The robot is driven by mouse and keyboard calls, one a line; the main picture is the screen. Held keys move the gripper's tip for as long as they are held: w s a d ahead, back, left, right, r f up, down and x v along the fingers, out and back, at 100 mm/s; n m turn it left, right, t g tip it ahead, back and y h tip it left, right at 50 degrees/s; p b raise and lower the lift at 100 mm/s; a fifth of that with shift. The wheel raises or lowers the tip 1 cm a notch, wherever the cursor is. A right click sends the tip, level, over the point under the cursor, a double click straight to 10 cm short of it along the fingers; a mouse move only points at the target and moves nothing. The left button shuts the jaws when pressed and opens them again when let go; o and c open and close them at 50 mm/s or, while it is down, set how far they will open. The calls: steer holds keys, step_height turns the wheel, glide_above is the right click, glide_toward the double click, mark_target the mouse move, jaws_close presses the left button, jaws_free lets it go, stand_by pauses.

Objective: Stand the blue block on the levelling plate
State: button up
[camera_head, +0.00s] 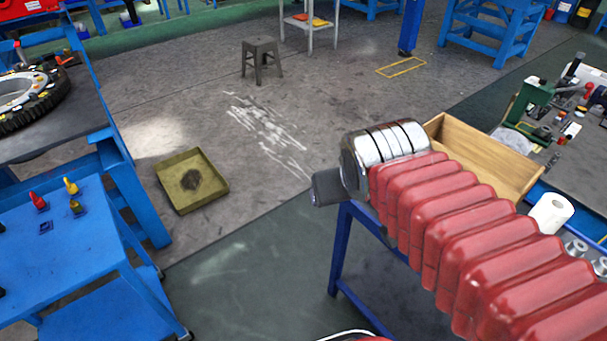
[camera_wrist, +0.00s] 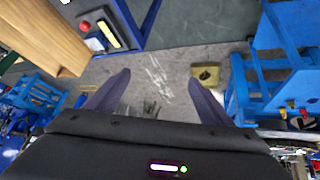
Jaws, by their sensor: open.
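I cannot make out a blue block or a levelling plate for sure in either view. A small flat dark-blue piece (camera_head: 46,227) lies on the blue table at the left in the head view, but I cannot tell what it is. My gripper (camera_wrist: 159,78) is open in the wrist view, its two dark fingers wide apart. Nothing shows held between them; the grey floor lies beyond. In the head view my red ribbed arm fills the right side, and the gripper fingers cannot be made out there.
Red and yellow cone-like pieces (camera_head: 39,201) (camera_head: 71,186) stand on the left blue table (camera_head: 80,262). An olive tray (camera_head: 217,178) and a grey stool (camera_head: 262,62) stand on open floor. A wooden box (camera_head: 500,165) and a white roll (camera_head: 550,213) are beyond my arm.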

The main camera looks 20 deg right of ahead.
steer(key=s+a+f+g+y, duration=0.1)
steer(key=s+a, duration=0.4)
steer(key=shift+s+a+f+n+y, duration=0.2)
steer(key=shift+n+y, duration=0.1)
steer(key=shift+n, duration=0.1)
stand_by(0.8)
